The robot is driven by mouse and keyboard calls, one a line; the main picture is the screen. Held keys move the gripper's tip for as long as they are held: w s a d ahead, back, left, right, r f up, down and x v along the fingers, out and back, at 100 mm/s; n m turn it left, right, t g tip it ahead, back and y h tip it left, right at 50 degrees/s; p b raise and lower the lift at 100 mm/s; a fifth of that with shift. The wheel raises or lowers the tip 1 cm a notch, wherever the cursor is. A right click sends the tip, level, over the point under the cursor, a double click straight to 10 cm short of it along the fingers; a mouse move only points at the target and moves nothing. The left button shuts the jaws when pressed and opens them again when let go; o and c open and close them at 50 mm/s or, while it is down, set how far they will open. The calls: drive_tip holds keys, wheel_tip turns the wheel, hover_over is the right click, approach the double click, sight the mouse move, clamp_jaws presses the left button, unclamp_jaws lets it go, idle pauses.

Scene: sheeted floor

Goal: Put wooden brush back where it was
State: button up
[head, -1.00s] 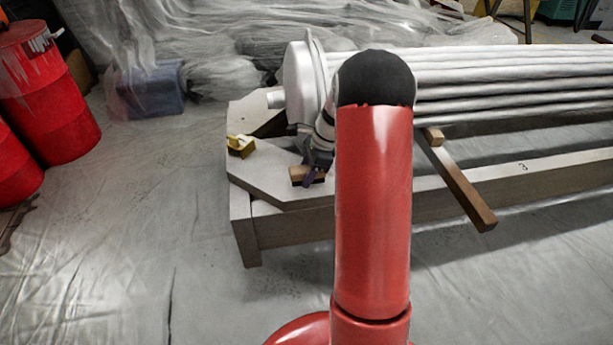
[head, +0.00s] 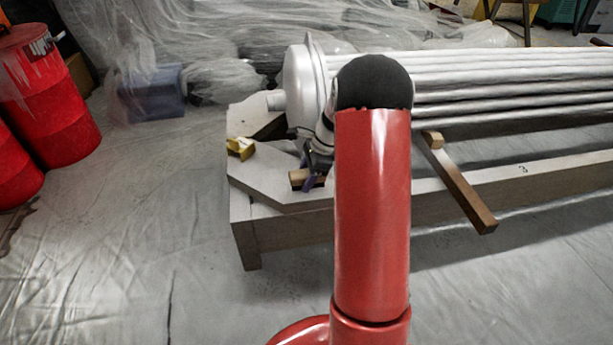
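A small wooden block-like thing, which looks like the wooden brush (head: 298,177), is at the front part of the pale wooden stand (head: 262,185). My gripper (head: 312,181) is right at it, with a purplish finger in front of its right part. My red arm and its black joint hide most of the wrist and the area to the right. I cannot tell whether the fingers are closed on the brush, nor whether the brush touches the stand's surface.
A yellow object (head: 241,147) sits on the stand's left edge. A bundle of white tubes (head: 480,75) with a round end plate lies behind. A wooden bar (head: 460,185) sticks out on the right. Red drums (head: 50,105) stand at far left. The sheeted floor in front is clear.

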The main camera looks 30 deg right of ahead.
drive_tip(key=shift+s+f, duration=0.45)
drive_tip(key=shift+f, duration=0.2)
drive_tip(key=shift+r, duration=0.3)
drive_tip(key=p+v, duration=0.1)
drive_tip(key=v, duration=0.3)
drive_tip(key=p+v, duration=0.1)
drive_tip(key=v, duration=0.3)
drive_tip(key=p+v, duration=0.1)
drive_tip(key=v, duration=0.3)
drive_tip(key=shift+w+r, duration=0.2)
drive_tip(key=shift+w, duration=0.15)
drive_tip(key=shift+s+a+r, duration=0.1)
drive_tip(key=shift+a+r, duration=0.1)
drive_tip(key=shift+r, duration=0.2)
drive_tip(key=s+a+r+n+t+h, duration=0.2)
drive_tip(key=s+a+r+n+h, duration=0.1)
drive_tip(key=s+a+r+n, duration=1.2)
drive_tip(key=s+a+f+n+t+h, duration=0.1)
drive_tip(key=s+a+f+n+t, duration=0.1)
drive_tip(key=s+n, duration=0.4)
drive_tip(key=s+a+f, duration=0.1)
drive_tip(key=s+a, duration=0.1)
drive_tip(key=s, duration=0.2)
drive_tip(key=shift+a, duration=0.2)
drive_tip(key=shift+s+f, duration=0.1)
drive_tip(key=shift+s, duration=0.05)
